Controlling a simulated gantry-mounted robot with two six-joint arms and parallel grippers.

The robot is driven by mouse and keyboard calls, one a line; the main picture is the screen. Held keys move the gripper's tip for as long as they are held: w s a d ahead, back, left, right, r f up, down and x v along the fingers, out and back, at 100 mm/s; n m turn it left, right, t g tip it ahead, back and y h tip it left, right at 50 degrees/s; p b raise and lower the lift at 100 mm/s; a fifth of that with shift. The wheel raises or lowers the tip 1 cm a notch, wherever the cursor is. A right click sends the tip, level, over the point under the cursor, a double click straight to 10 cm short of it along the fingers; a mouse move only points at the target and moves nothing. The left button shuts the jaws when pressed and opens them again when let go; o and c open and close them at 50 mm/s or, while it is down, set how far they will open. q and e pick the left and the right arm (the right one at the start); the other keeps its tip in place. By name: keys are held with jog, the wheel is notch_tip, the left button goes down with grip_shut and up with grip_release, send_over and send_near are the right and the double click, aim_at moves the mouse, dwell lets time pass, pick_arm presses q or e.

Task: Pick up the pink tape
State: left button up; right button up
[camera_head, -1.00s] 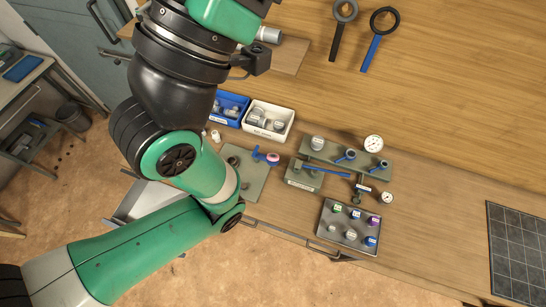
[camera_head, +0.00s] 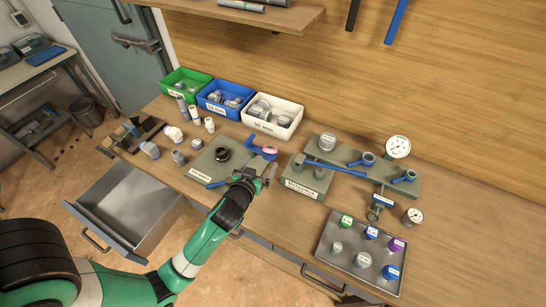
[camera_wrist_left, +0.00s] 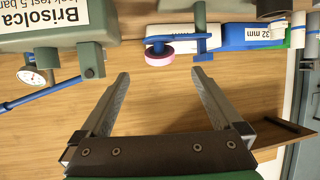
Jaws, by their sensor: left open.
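The pink tape (camera_head: 268,151) is a small roll beside a blue piece (camera_head: 254,144) near the far edge of the grey-green plate (camera_head: 200,168). In the left wrist view the pink tape (camera_wrist_left: 171,56) shows from its side below a blue rod (camera_wrist_left: 170,40), close beyond the fingertips. Whether the tape touches the rod I cannot tell. My left gripper (camera_head: 257,174) is open, on the near side of the tape. In the left wrist view the open jaws (camera_wrist_left: 160,76) have nothing between them and point toward the tape. My right gripper is not in view.
A grey-green manifold (camera_head: 308,178) with gauges and blue handles stands right of the tape. Green (camera_head: 180,78), blue (camera_head: 213,109) and white (camera_head: 290,130) bins line the back. A tray of capped parts (camera_head: 328,246) is front right. An open drawer (camera_head: 115,205) juts out front left.

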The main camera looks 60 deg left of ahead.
aim_at(268, 151)
pick_arm(q)
jog(key=b+x, duration=0.1)
jog(key=x, duration=0.5)
jog(key=shift+w+a+r, duration=0.1)
jog(key=shift+w, duration=0.1)
jog(key=b+x, duration=0.1)
jog(key=x, duration=0.4)
jog(key=shift+a+b, duration=0.15)
jog(key=shift+b, duration=0.25)
jog(key=shift+c, duration=0.2)
jog(key=c, duration=1.5)
jog(key=shift+r, duration=0.15)
